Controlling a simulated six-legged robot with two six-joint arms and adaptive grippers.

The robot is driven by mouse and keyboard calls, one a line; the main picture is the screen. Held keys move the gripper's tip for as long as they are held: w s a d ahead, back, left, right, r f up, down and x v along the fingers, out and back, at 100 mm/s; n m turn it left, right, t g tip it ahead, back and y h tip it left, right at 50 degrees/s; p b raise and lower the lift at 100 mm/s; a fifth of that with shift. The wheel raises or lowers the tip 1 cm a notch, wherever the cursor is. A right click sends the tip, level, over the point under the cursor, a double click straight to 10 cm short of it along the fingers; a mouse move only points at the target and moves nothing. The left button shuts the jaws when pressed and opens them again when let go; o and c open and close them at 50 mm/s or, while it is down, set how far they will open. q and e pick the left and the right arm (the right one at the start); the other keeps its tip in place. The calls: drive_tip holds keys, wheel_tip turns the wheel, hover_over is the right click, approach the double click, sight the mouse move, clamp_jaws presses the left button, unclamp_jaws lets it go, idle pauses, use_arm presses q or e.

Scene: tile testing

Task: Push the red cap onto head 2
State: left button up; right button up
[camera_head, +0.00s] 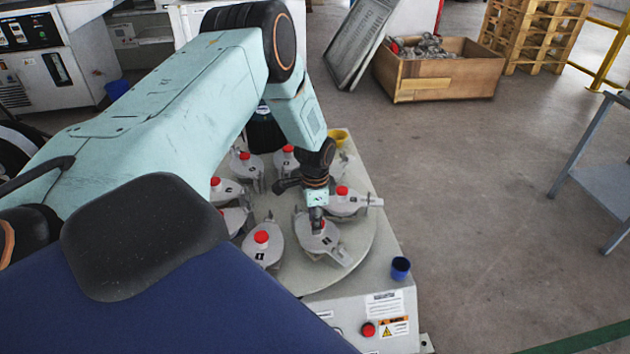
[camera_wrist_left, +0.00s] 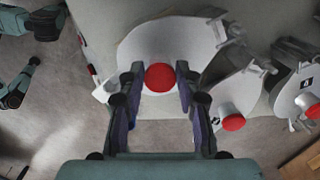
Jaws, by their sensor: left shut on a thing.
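My left gripper (camera_head: 318,222) reaches down to a grey head (camera_head: 328,249) at the front right of the round turntable. It is shut on a red cap, which shows between both fingers in the left wrist view (camera_wrist_left: 159,77). The cap sits over the pale plate of this head (camera_wrist_left: 135,48); whether it is fully seated I cannot tell. In the head view the gripper hides most of the cap. The head's dark label is too small to read surely.
Several other heads with red caps, such as this front-left one (camera_head: 261,237), ring the turntable (camera_head: 359,248). A blue cup (camera_head: 400,268) and a red button (camera_head: 368,330) are at the machine's front right. A yellow cup (camera_head: 338,137) stands behind. Open floor lies right.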

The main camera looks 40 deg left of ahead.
use_arm(q)
drive_tip(key=o, duration=0.8)
drive_tip(key=o, duration=0.5)
drive_tip(key=shift+c, duration=0.2)
drive_tip(key=shift+r, duration=0.1)
drive_tip(key=shift+r+p, duration=3.3)
drive_tip(key=shift+r, duration=0.15)
